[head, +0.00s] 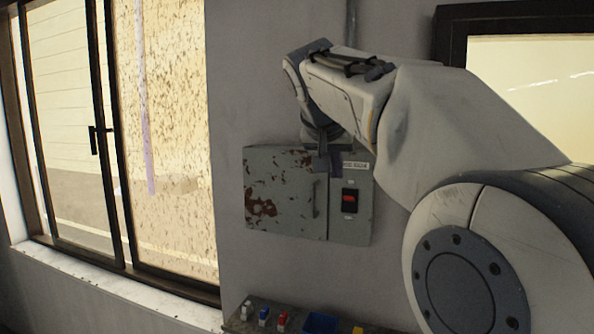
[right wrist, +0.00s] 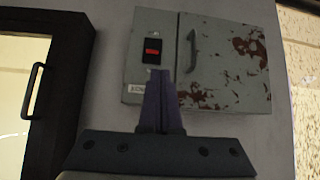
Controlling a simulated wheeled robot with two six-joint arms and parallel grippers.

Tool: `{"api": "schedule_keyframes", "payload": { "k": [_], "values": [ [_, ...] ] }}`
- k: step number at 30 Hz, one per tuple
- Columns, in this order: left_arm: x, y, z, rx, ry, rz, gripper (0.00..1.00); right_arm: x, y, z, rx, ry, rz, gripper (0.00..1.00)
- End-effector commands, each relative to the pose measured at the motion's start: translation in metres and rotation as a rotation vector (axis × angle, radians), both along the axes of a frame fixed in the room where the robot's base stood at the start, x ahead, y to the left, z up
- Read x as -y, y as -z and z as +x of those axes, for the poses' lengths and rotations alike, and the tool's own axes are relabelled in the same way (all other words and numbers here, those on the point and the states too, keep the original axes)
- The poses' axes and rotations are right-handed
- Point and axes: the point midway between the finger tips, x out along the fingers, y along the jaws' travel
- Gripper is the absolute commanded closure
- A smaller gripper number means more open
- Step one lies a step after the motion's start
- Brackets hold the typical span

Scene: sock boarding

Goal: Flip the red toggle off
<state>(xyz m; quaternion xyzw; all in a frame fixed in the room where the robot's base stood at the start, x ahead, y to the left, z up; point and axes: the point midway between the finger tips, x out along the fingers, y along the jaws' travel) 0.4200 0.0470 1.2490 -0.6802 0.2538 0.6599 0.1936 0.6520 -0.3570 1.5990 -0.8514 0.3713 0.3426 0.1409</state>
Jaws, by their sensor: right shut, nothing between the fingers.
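The red toggle (head: 349,198) sits in a black switch plate on the right part of a grey, rust-stained wall box (head: 284,222). My right gripper (head: 335,172) is in front of the box's upper part, above and slightly left of the toggle, and appears shut and empty. In the right wrist view, which is upside down, the shut purple fingers (right wrist: 161,73) point up at the box, their tips just short of the black plate in the picture. The red toggle (right wrist: 152,51) shows clear there. I cannot tell whether the fingers touch the box. My left gripper is not in view.
A handle (head: 315,199) stands out from the box door left of the toggle. A white label (head: 356,165) is above the toggle. A ledge below holds small white, blue and red items (head: 263,316). A window (head: 165,150) is at left; a dark frame (head: 448,35) is at right.

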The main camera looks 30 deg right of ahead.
Motion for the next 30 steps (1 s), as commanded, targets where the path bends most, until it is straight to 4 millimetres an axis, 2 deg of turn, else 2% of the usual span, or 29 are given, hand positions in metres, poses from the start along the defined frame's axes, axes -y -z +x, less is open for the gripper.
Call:
{"api": "schedule_keyframes", "payload": {
  "k": [1, 3, 14, 17, 30],
  "values": [
    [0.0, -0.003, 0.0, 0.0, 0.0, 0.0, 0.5, 0.009, -0.01, -0.003, 0.016, 0.031, -0.005, 1.0],
    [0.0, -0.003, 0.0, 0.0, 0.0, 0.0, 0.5, 0.014, -0.015, -0.005, 0.027, 0.05, -0.01, 1.0],
    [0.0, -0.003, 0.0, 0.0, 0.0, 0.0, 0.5, 0.015, -0.013, -0.004, 0.027, 0.05, -0.009, 1.0],
    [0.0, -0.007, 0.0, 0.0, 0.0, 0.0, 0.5, 0.02, -0.007, 0.001, 0.024, 0.05, -0.008, 1.0],
    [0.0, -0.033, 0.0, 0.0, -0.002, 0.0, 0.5, 0.062, 0.041, 0.036, 0.024, 0.05, -0.008, 1.0]
  ]
}}
